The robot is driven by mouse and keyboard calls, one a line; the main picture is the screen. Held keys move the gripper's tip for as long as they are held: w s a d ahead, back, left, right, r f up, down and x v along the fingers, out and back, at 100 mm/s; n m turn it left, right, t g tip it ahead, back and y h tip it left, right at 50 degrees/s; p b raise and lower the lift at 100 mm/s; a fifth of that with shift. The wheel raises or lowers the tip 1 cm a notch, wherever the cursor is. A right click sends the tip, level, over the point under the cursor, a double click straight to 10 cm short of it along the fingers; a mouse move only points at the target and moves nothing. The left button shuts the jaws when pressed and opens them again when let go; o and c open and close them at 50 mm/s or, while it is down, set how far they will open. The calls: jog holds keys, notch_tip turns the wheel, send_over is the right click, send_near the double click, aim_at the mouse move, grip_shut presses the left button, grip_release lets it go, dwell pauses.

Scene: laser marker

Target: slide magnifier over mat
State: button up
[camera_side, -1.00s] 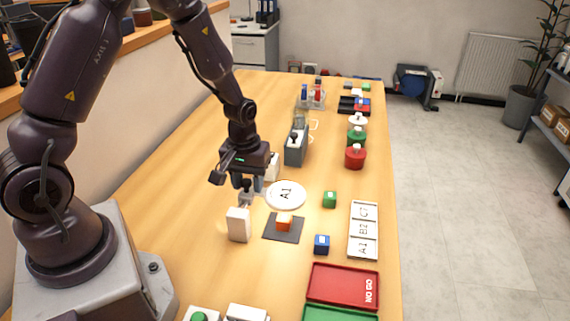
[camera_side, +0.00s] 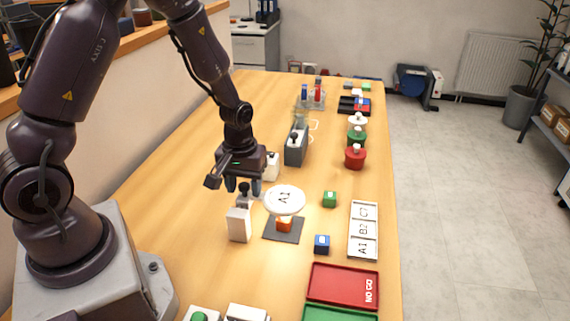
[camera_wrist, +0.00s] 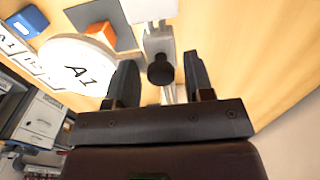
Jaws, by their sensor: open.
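The magnifier (camera_side: 285,201) is a round white disc showing "A1", on a grey slide with a dark knob (camera_wrist: 161,72). In the side view its near edge overlaps the orange cube (camera_side: 284,226) on the dark grey mat (camera_side: 271,233). Most of the mat shows below the disc. In the wrist view the disc (camera_wrist: 68,72) is left of the knob, with the mat (camera_wrist: 121,32) above. My gripper (camera_side: 243,188) is open, with its fingers on opposite sides of the knob in the wrist view (camera_wrist: 160,64). I cannot tell whether they touch it.
A white block (camera_side: 239,225) stands at the near end of the slide. A red NO GO tray (camera_side: 330,283) is nearer. A grey lever box (camera_side: 296,150) stands behind.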

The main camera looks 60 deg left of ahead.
jog(key=shift+s+d+r, duration=0.1)
jog(key=shift+r, duration=1.55)
jog(key=shift+s+d+r, duration=0.1)
jog(key=shift+r, duration=1.5)
jog(key=s+d+r+m+t, duration=0.1)
jog(key=s+d+r+m, duration=0.1)
jog(key=r, duration=0.4)
jog(key=s+d+r+m+t, duration=0.2)
jog(key=s+d+r+m, duration=0.1)
jog(key=s+r, duration=0.3)
jog(key=s+d+r+m+t, duration=0.2)
jog(key=s+r+m, duration=0.2)
jog(key=r, duration=0.3)
jog(key=shift+s+d+r, duration=0.15)
jog(key=shift+d+r, duration=0.2)
